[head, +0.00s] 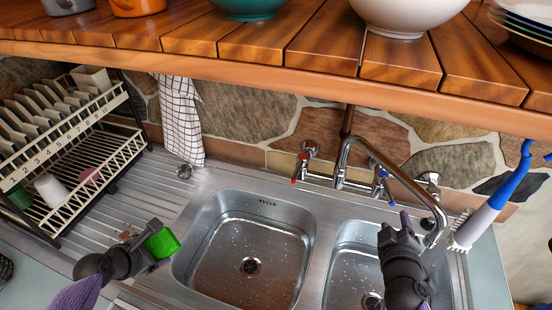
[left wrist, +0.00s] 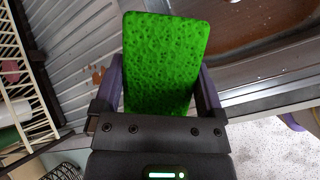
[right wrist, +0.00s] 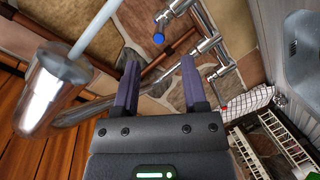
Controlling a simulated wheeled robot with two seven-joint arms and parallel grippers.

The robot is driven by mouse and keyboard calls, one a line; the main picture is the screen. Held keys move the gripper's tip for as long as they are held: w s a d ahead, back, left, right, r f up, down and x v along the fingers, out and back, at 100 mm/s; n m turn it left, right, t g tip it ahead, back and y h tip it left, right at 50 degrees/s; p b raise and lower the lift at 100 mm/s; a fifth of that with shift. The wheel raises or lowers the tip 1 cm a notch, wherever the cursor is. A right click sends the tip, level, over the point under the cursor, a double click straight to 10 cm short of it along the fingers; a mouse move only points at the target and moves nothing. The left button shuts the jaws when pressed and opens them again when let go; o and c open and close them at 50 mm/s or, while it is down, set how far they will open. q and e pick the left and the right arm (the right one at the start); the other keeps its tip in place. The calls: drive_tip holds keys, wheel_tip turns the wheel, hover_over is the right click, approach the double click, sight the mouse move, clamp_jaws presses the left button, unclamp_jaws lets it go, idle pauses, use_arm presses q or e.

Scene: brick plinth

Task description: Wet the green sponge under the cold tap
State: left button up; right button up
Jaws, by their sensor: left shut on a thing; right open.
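The green sponge (head: 163,243) is held in my left gripper (head: 150,250), above the left edge of the sink near the drainboard. In the left wrist view the sponge (left wrist: 163,65) sits between both fingers and sticks out past them. My right gripper (head: 394,224) is open and empty above the right basin, beside the tap spout (head: 405,182). The cold tap handle, marked blue (head: 382,173), is just behind it. In the right wrist view the blue end (right wrist: 158,39) shows beyond the open fingers. The red-marked hot tap (head: 302,165) is further left.
The left basin (head: 205,235) is free of objects. A dish rack (head: 75,125) with plates stands at left, and a checked towel (head: 181,120) hangs behind. A blue-and-white brush (head: 487,212) stands right of the spout. A wooden shelf (head: 280,75) with bowls overhangs the back.

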sight(392, 200)
use_arm(q)
drive_tip(key=shift+w, duration=0.15)
use_arm(e)
drive_tip(key=shift+w, duration=0.45)
use_arm(q)
drive_tip(key=shift+f+b, duration=0.8)
drive_tip(key=shift+b, duration=0.05)
use_arm(e)
drive_tip(key=x, duration=0.6)
drive_tip(key=shift+w, duration=0.45)
use_arm(q)
drive_tip(key=shift+s, duration=0.2)
use_arm(e)
clamp_jaws()
